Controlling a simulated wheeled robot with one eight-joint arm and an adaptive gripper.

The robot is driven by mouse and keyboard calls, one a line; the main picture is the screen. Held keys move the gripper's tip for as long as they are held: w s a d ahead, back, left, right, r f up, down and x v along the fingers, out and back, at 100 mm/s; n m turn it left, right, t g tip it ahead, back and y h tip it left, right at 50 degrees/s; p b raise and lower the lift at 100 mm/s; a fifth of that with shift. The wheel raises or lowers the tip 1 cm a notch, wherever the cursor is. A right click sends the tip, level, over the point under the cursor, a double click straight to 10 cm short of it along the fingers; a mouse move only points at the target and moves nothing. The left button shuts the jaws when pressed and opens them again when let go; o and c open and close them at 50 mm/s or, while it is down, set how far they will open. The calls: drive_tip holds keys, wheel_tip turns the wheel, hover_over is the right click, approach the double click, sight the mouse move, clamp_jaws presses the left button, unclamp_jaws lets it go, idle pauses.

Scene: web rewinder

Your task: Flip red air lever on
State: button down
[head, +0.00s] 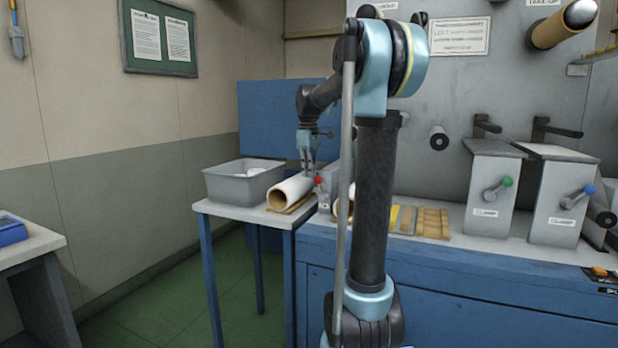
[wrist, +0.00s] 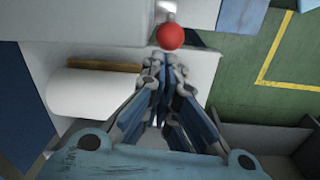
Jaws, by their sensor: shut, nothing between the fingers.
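The red air lever's round knob (head: 318,181) shows in the head view just below and right of my gripper (head: 308,165). In the wrist view the red knob (wrist: 170,36) is at the top centre, just beyond the fingertips of my gripper (wrist: 164,62). The fingers are shut with nothing between them. I cannot tell whether they touch the knob. The lever's shaft and base are mostly hidden, so its position is unclear.
A white roll (head: 290,190) lies on a small blue-legged table beside a grey bin (head: 243,181). Levers with a green knob (head: 507,181) and a blue knob (head: 589,190) stand on clamp boxes at the right. A wooden pallet-like block (head: 432,223) lies on the blue bench.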

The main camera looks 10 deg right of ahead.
wheel_tip(320, 180, up, 8)
drive_tip(key=shift+s+d+r, duration=0.25)
drive_tip(key=shift+s+d, duration=0.1)
drive_tip(key=shift+s, duration=0.1)
drive_tip(key=shift+w+a+f+n+y, duration=0.1)
drive_tip(key=shift+w+a+n+y, duration=0.2)
drive_tip(key=shift+a+n, duration=0.3)
drive_tip(key=shift+w+a+f+n+y, duration=0.15)
drive_tip(key=shift+a+n+y, duration=0.15)
drive_tip(key=shift+a+n, duration=0.35)
drive_tip(key=shift+w+a+f+n+y, duration=0.1)
drive_tip(key=shift+w+a+n+y, duration=0.2)
drive_tip(key=shift+a+n, duration=0.3)
wheel_tip(320, 180, down, 10)
drive_tip(key=a, duration=0.2)
drive_tip(key=shift+s+d+r, duration=0.15)
drive_tip(key=shift+s+d, duration=0.1)
drive_tip(key=shift+d, duration=0.45)
drive_tip(key=shift+s+d+r, duration=0.2)
drive_tip(key=shift+d, duration=0.5)
drive_tip(key=shift+s+d+r, duration=0.15)
drive_tip(key=shift+s+d, duration=0.1)
drive_tip(key=shift+d, duration=0.45)
